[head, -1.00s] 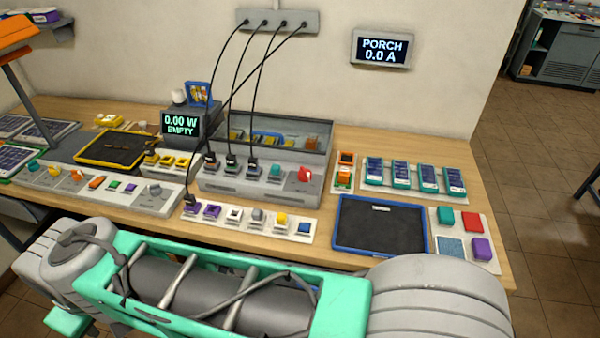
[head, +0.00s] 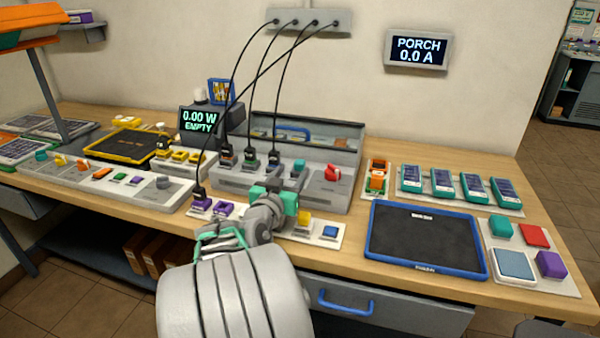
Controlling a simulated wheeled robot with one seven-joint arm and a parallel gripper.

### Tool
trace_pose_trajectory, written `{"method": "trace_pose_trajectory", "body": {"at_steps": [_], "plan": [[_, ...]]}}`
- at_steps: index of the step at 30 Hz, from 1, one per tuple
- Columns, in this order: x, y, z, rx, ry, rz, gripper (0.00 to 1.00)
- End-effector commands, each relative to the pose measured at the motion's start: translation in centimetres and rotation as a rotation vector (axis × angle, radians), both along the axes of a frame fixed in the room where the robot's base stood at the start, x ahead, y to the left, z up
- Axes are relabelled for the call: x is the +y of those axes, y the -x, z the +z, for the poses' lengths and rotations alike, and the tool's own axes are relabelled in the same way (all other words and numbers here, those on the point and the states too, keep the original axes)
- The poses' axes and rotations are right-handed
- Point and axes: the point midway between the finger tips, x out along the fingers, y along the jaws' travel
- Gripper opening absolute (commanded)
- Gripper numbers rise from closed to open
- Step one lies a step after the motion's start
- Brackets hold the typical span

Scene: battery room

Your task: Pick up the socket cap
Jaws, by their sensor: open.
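The socket cap looks like the small teal cap (head: 298,168) on the right part of the grey socket box's front ledge (head: 240,182), beside the black plugs. My gripper (head: 273,197) is seen from behind, just in front of the box and below and slightly left of the cap. Its teal fingers stand apart and I see nothing between them. The gripper and wrist hide the middle of the white strip (head: 340,240) of coloured parts. A red knob (head: 332,172) sits on the box right of the cap.
Black cables (head: 228,95) hang from a wall strip to plugs in the box and one on the white strip. A blue-rimmed dark tray (head: 372,230) lies to the right. A grey control panel (head: 160,192) lies left. The bench front edge is near my arm.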

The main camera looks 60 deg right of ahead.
Motion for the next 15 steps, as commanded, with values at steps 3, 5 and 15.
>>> {"method": "trace_pose_trajectory", "body": {"at_steps": [3,5,15], "plan": [[-2.0,0.3,0.0,0.002,-0.003,-0.005,0.53],[-3.2,0.5,-0.2,0.002,-0.004,-0.005,0.53],[-5.0,-0.2,-0.4,0.000,-0.002,0.002,0.53]]}}
